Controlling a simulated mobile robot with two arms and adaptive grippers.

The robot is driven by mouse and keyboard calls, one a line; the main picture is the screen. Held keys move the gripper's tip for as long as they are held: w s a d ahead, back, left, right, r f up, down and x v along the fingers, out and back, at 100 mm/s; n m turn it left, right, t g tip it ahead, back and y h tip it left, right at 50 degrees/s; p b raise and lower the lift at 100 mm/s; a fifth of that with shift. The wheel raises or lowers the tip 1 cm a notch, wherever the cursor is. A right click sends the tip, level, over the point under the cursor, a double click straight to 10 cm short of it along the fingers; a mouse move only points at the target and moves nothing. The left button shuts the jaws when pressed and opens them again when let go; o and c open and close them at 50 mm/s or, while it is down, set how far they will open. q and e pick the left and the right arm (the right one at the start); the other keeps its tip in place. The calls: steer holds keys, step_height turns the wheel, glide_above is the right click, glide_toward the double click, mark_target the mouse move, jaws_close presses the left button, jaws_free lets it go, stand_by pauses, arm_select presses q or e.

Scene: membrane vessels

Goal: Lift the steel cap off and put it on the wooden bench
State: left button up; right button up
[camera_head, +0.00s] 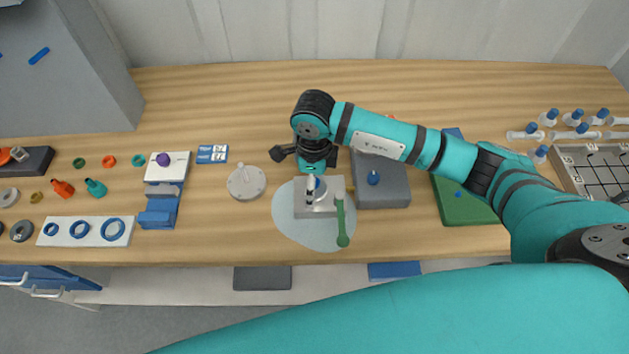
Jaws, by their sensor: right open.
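A small shiny metallic piece, which looks like the steel cap (310,193), sits on a pale square block (332,184) with a bit of blue beside it. The block stands on a round light-blue mat (290,228) near the front of the wooden bench (230,100). My right gripper (308,160) is open, just behind and above the block, apart from the metallic piece as far as I can tell. The gripper and wrist hide the back of the block. My left gripper is not in view.
A green tool (342,225) lies against the block's right side. A pale round disc with a stem (245,182) is left of the mat. A grey block with a blue knob (382,192) stands close on the right. Bare wood shows behind the disc.

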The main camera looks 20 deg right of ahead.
steer(key=shift+f, duration=0.35)
steer(key=c, duration=1.4)
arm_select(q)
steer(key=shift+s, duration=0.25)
arm_select(e)
steer(key=shift+r, duration=0.15)
